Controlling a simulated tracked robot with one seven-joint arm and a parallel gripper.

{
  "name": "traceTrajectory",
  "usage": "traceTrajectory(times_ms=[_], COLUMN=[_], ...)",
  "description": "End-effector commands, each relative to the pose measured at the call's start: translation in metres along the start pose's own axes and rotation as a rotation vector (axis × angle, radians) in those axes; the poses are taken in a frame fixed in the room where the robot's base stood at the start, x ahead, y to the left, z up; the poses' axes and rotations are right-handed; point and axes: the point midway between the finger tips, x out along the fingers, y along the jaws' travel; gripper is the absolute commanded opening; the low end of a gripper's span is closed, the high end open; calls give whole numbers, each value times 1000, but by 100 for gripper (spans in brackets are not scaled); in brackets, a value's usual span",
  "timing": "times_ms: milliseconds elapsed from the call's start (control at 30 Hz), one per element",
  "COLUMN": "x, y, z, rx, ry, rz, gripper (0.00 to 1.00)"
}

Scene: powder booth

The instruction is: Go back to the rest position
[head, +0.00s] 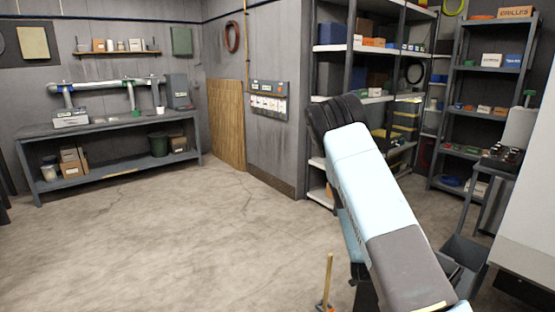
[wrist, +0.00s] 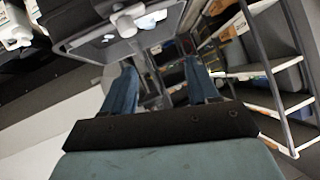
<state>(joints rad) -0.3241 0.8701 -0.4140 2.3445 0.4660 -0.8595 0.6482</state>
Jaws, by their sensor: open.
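My gripper (wrist: 160,78) shows in the wrist view, with its two blue fingers standing well apart. Nothing shows held between them. A dark grey panel or tray-like thing (wrist: 118,38) with a pale round part lies beyond the fingers at the top left, close in the picture. I cannot tell its distance from the fingertips. In the head view my pale blue arm rises at the right of centre, and my gripper cannot be made out there.
Shelving racks (head: 378,98) with boxes stand behind my arm; shelves (wrist: 262,68) also fill the wrist view's right. A workbench (head: 105,125) stands at the back left. A cart (head: 488,190) and pale cabinet edge close off the right. The concrete floor (head: 150,235) at left is clear.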

Motion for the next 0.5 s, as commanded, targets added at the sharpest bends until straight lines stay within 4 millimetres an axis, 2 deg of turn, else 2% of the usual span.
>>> traceTrajectory(times_ms=[200,500], x=[-32,-87], y=[-29,-60], z=[-25,-58], rx=[24,10], ry=[-118,-271], rz=[-19,-73], gripper=[59,59])
